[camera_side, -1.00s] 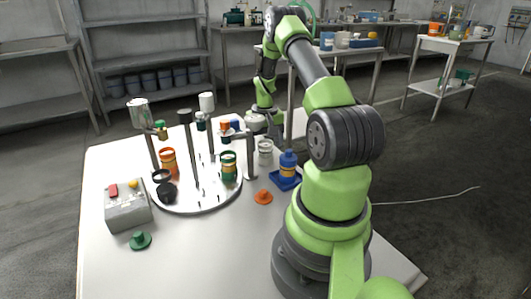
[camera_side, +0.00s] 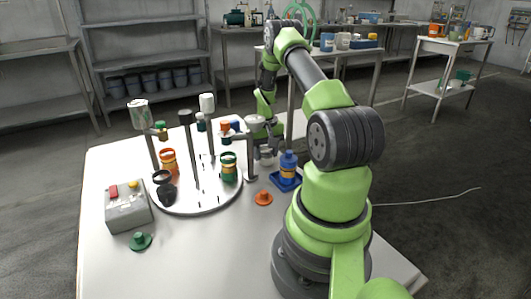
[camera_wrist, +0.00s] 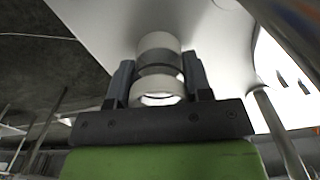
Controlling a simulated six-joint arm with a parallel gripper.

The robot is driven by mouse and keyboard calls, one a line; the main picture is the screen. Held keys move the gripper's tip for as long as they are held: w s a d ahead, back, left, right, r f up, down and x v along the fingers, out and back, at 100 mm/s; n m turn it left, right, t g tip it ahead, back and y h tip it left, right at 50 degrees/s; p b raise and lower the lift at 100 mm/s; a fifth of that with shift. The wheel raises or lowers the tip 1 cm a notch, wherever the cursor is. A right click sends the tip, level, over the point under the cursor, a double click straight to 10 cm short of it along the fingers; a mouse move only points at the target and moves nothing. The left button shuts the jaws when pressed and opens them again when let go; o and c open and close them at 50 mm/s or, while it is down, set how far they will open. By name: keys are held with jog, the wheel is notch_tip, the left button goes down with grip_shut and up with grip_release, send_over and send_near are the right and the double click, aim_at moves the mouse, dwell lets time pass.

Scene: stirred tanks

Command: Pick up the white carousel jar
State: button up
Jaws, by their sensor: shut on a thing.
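The white jar (camera_wrist: 158,45) is in the wrist view, upside down in the picture, with white bands and a dark band between them. My gripper (camera_wrist: 158,68) has one dark finger on each side of it and is shut on it. In the side view the jar (camera_side: 266,155) is partly hidden by my gripper (camera_side: 268,146), behind the blue bottle. I cannot tell whether the jar still touches the table. The round white carousel plate (camera_side: 212,203) lies to the left, with an orange jar (camera_side: 169,160) and a green jar (camera_side: 228,167) on it.
A blue bottle in a blue tray (camera_side: 287,182) stands close in front of the jar. Posts with stirrer heads rise around the carousel. An orange lid (camera_side: 263,198), a green lid (camera_side: 140,240) and a grey control box (camera_side: 128,208) lie on the table. The front table area is clear.

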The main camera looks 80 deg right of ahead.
notch_tip(320, 180, up, 23)
jog(key=n, duration=1.1)
send_over(206, 199)
notch_tip(206, 199, down, 13)
jog(key=shift+f, duration=0.1)
jog(key=shift+f, duration=3)
jog(key=shift+f, duration=1.15)
